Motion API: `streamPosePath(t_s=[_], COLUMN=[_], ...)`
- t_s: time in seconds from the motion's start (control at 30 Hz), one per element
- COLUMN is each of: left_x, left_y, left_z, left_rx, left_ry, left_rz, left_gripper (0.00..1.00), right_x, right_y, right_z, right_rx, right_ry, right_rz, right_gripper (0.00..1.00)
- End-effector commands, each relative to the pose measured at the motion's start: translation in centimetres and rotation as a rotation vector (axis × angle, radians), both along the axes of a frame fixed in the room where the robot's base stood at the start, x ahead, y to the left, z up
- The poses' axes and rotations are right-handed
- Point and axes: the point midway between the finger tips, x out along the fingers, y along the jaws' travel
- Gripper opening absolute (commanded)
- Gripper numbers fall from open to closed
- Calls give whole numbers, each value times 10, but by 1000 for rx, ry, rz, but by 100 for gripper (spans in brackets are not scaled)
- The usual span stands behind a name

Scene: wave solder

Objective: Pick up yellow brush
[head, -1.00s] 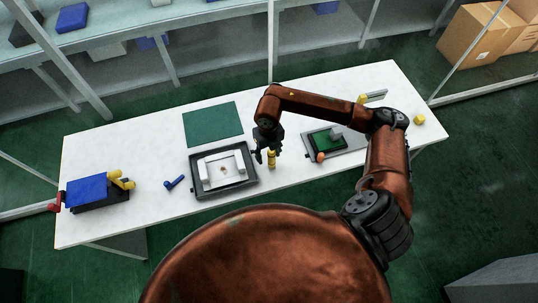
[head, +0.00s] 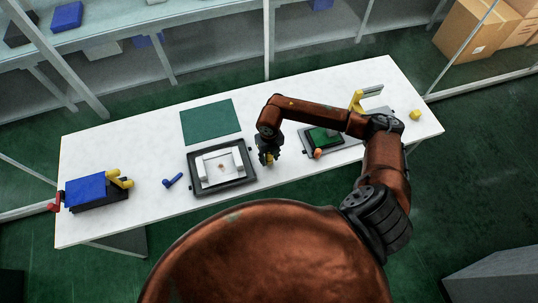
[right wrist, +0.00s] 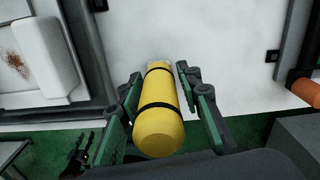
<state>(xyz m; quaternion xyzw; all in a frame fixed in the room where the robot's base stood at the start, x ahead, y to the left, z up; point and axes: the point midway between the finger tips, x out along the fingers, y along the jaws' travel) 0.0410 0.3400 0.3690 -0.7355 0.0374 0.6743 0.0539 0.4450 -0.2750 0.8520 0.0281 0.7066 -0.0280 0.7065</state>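The yellow brush (right wrist: 160,110) is a yellow cylinder with two black bands and a pale far end. It lies lengthwise between the fingers of my right gripper (right wrist: 160,78) in the right wrist view. The fingers are open, one on each side, with narrow gaps to the brush. In the head view my right gripper (head: 268,158) is low over the table, right of the black tray, and hides most of the brush. A dark jointed shape at the lower left of the right wrist view may be my left gripper; its fingers are too unclear to read.
The black tray (head: 193,186) with a white frame is close on the left. A grey fixture (head: 309,148) with a green board and an orange-handled tool (head: 318,154) is on the right. A green mat (head: 210,122) lies behind. The white table's front edge is near.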

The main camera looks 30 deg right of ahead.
Motion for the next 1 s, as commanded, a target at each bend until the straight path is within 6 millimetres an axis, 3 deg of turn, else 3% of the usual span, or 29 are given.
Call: streamPosePath(t_s=[0.43, 0.83, 1.0], left_x=[-5, -4, -3], left_y=[0, 0, 0], left_z=[0, 0, -2], left_rx=[1, 1, 0], left_ry=[6, 5, 4], left_rz=[1, 1, 1], left_gripper=[40, 40, 40], right_x=[0, 0, 1], right_y=[0, 0, 0], right_z=[0, 1, 10], right_rx=[0, 0, -1], right_ry=[0, -1, -3], right_rz=[1, 1, 2], right_gripper=[0, 0, 0])
